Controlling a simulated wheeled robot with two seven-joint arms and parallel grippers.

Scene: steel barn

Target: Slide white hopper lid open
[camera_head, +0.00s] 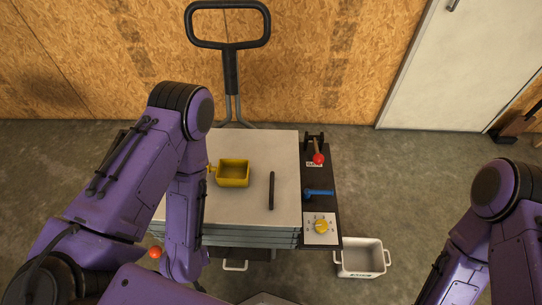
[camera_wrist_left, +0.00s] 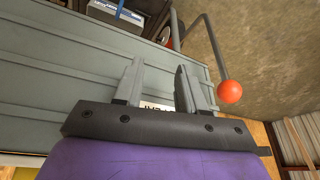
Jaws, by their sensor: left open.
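The white hopper lid (camera_head: 250,205) lies flat on top of the grey ribbed hopper (camera_head: 250,236), with a black bar handle (camera_head: 271,190) on its right half. A yellow scoop (camera_head: 233,173) rests on the lid. My left arm covers the lid's left part. My left gripper (camera_wrist_left: 160,68) is open and empty in the left wrist view, in front of the hopper's ribbed grey side (camera_wrist_left: 60,75). An orange ball knob (camera_wrist_left: 230,92) on a bent grey rod is just right of its fingers; the knob also shows in the head view (camera_head: 155,252). My right gripper is out of view.
A dark panel right of the lid carries a red-knobbed lever (camera_head: 318,158), a blue handle (camera_head: 319,193) and a yellow dial (camera_head: 321,227). A white bin (camera_head: 362,259) stands on the floor at right. A black loop handle (camera_head: 228,43) rises behind.

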